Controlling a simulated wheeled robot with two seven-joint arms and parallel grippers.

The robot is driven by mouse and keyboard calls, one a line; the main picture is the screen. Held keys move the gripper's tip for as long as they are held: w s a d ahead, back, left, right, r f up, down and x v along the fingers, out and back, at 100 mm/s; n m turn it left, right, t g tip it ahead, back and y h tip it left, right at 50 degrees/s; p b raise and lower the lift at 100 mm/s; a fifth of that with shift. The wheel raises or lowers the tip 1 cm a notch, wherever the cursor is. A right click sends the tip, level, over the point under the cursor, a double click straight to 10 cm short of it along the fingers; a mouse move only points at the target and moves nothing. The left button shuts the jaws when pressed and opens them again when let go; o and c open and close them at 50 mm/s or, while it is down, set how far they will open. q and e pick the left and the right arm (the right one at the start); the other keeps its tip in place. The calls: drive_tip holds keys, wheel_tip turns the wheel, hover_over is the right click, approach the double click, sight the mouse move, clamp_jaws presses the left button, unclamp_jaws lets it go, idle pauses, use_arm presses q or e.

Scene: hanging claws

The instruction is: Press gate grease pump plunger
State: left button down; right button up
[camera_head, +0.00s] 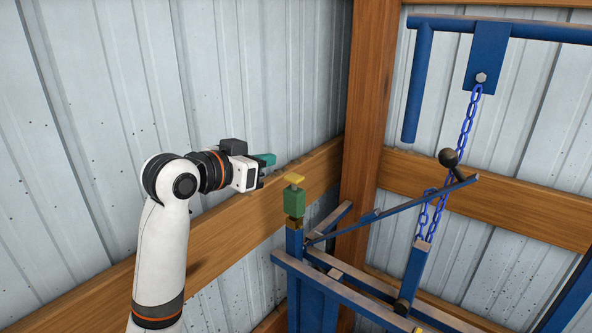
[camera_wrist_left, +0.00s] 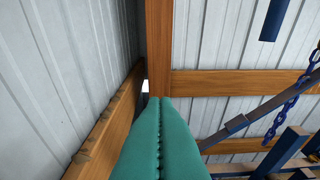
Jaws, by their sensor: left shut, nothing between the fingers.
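The grease pump (camera_head: 294,203) is a green body on top of a blue post. Its plunger (camera_head: 294,179) is a yellow cap on top of the green body. My left gripper (camera_head: 269,159) is to the left of the yellow cap and slightly higher in the head view, with a visible gap between them. Its teal fingers are shut together and hold nothing; they fill the lower middle of the left wrist view (camera_wrist_left: 160,140). The pump does not show in the left wrist view. My right gripper is not in view.
A blue gate frame (camera_head: 350,275) with a slanted lever (camera_head: 400,207) ending near a dark ball (camera_head: 448,157) stands right of the pump. A blue chain (camera_head: 466,125) hangs from a bracket. A wooden post (camera_head: 367,100), wooden rails and corrugated metal walls lie behind.

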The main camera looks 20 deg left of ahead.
use_arm(q)
drive_tip(key=p, duration=0.5)
hover_over(294, 183)
drive_tip(key=shift+w+d+f, duration=0.1)
drive_tip(key=shift+w+f, duration=0.1)
drive_tip(key=shift+f, duration=0.35)
drive_tip(key=shift+w+d+f, duration=0.1)
drive_tip(key=shift+w+f, duration=0.1)
drive_tip(key=shift+f, duration=0.3)
wheel_tip(294, 183, down, 3)
drive_tip(key=shift+a+r+p, duration=0.1)
drive_tip(key=shift+p, duration=0.35)
drive_tip(key=shift+s+f, duration=0.15)
drive_tip(key=shift+f, duration=0.55)
drive_tip(key=shift+f, duration=0.1)
drive_tip(key=shift+f+b, duration=0.8)
drive_tip(key=shift+f, duration=0.7)
drive_tip(key=shift+r, duration=0.15)
